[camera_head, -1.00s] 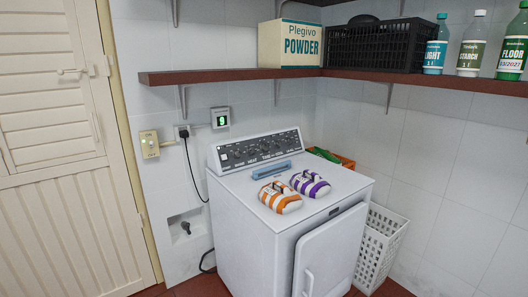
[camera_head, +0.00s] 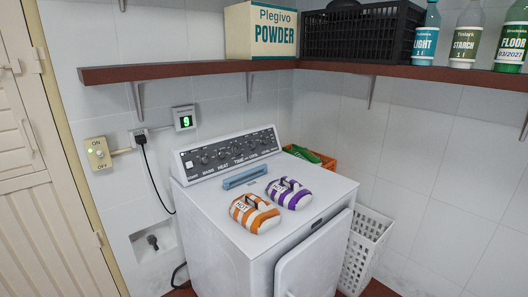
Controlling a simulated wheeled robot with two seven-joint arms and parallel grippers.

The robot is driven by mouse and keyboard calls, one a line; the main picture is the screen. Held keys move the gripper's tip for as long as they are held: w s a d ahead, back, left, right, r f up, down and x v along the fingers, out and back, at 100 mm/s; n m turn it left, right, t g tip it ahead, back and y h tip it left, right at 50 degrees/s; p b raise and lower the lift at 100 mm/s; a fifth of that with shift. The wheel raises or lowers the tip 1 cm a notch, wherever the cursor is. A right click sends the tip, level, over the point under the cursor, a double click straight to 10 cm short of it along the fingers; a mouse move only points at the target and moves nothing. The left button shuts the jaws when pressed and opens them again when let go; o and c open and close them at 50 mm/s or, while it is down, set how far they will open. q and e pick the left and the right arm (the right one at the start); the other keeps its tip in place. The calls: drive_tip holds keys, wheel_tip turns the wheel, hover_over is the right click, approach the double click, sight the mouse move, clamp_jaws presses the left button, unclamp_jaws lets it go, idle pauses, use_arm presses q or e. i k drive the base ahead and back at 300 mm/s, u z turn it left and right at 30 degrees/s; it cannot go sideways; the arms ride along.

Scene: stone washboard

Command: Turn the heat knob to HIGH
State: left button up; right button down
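The white machine (camera_head: 245,196) stands against the back wall with a dark control panel (camera_head: 232,150) along its top rear. The panel has a row of small knobs with labels under them, and one reads HEAT. The heat knob (camera_head: 221,154) is dark and small. Its pointer setting is too small to read. Neither of my grippers is in view, and nothing is touching the panel.
An orange-striped bundle marked HOT (camera_head: 255,213), a purple-striped bundle (camera_head: 289,193) and a blue bar (camera_head: 245,177) lie on the machine's top. A white basket (camera_head: 366,247) is at right. A red-brown shelf (camera_head: 190,73) overhangs behind.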

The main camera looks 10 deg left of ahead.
sight(219, 154)
drive_tip(key=z, duration=0.1)
drive_tip(key=i, duration=0.85)
drive_tip(key=u, duration=0.25)
